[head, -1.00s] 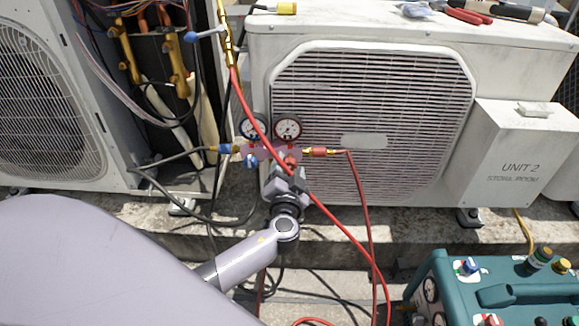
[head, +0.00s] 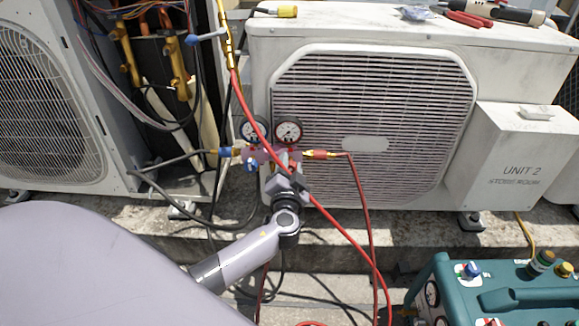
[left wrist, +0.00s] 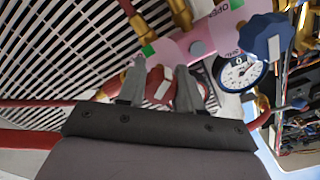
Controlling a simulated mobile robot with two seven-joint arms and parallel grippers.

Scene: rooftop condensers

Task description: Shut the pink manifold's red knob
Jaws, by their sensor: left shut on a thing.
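The pink manifold (head: 256,154) hangs in front of the middle condenser's grille, below two round gauges. It has a blue knob (head: 250,165) on its left side. The red knob (left wrist: 160,86) sits between the two fingers of my left gripper (left wrist: 161,84) in the left wrist view. The gripper is shut on it, with a finger on either side. In the head view my left gripper (head: 286,174) reaches the manifold from below and hides most of the red knob. The manifold's pink body (left wrist: 200,40) shows a green patch and lettering in the left wrist view. My right gripper is not seen.
A red hose (head: 300,186) crosses in front of the manifold and beside my gripper. A dark hose (head: 170,160) leads left to the open condenser. A teal machine (head: 500,295) stands at the lower right. Tools (head: 468,18) lie on the middle condenser's top.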

